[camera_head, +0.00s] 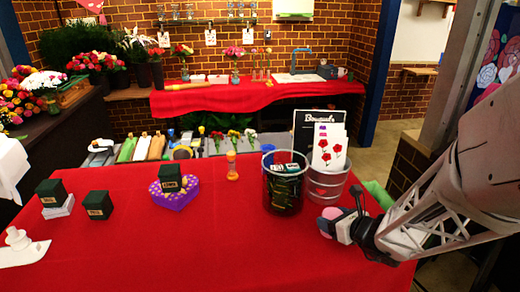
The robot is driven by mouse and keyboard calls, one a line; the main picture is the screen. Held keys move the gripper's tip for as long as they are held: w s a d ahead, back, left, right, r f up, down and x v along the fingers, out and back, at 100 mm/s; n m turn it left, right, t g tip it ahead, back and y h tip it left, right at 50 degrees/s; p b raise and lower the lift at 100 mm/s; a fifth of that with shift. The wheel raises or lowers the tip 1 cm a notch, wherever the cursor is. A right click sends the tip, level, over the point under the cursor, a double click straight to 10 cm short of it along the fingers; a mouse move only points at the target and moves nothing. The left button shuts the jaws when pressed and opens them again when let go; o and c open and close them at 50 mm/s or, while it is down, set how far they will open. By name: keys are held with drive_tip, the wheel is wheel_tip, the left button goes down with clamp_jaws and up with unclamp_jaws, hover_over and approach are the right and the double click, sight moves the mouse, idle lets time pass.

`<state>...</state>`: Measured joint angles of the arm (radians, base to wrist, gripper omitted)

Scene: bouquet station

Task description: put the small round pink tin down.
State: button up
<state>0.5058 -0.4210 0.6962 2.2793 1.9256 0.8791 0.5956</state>
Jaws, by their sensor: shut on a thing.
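The small round pink tin (331,212) is at the right part of the red-clothed table (215,240), partly hidden by my gripper. My gripper (334,220) comes in from the right and is shut on the tin. I cannot tell whether the tin touches the cloth or hangs just above it. It is in front of the metal bucket and to the right of the dark glass container.
A dark glass container (282,195) and a metal bucket (330,192) with rose cards (328,153) stand just behind. A purple heart box (174,198) bears a dark green box (170,178). The table's front middle is clear.

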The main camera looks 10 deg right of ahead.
drive_tip(key=o, duration=1)
drive_tip(key=shift+c, duration=0.2)
drive_tip(key=shift+r, duration=0.1)
drive_tip(key=shift+s, duration=0.1)
drive_tip(key=shift+v, duration=1.25)
drive_tip(key=shift+s+d+r, duration=0.15)
drive_tip(key=shift+r, duration=0.2)
wheel_tip(320, 180, up, 7)
drive_tip(key=shift+f, duration=0.2)
